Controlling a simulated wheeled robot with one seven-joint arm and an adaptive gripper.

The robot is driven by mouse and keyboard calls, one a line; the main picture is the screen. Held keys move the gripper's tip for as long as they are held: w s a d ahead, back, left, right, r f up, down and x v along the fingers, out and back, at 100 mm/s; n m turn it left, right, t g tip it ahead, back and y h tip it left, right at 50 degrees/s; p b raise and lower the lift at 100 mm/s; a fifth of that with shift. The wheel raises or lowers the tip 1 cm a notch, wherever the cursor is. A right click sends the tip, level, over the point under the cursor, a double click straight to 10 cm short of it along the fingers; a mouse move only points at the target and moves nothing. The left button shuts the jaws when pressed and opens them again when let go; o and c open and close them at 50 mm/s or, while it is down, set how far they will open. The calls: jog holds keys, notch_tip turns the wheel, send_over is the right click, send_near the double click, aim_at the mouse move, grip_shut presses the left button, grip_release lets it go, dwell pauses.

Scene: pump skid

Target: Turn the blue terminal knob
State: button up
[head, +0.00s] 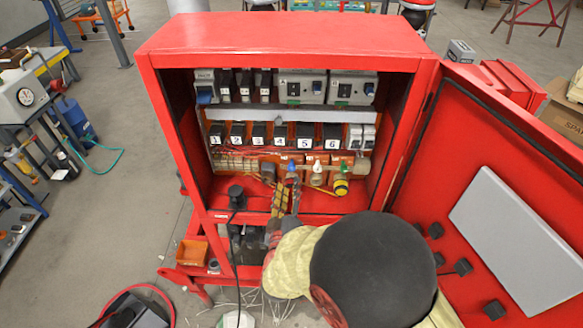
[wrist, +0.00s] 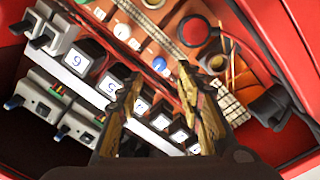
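The blue terminal knob (head: 291,168) stands in the lower part of the red cabinet, at the left end of a short row of knobs. In the wrist view the blue knob (wrist: 159,65) shows small and round, in line with the gap between my fingertips. My gripper (head: 286,190) comes up from below, its yellow-and-black fingers just below the knob in the picture. In the wrist view my gripper (wrist: 160,76) is open, with one finger on each side of the gap and nothing held. I cannot tell how far the tips are from the knob.
Numbered black modules (head: 282,136) line the rail above. The open red door (head: 490,180) is at the right. A black plug with a cable (head: 236,194) is at the left.

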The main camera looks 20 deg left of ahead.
aim_at(291, 170)
jog(key=w, duration=0.2)
jog(key=w+a, duration=0.1)
jog(key=w, duration=0.4)
jog(key=shift+w+a, duration=0.15)
jog(key=shift+c, duration=0.4)
grip_shut()
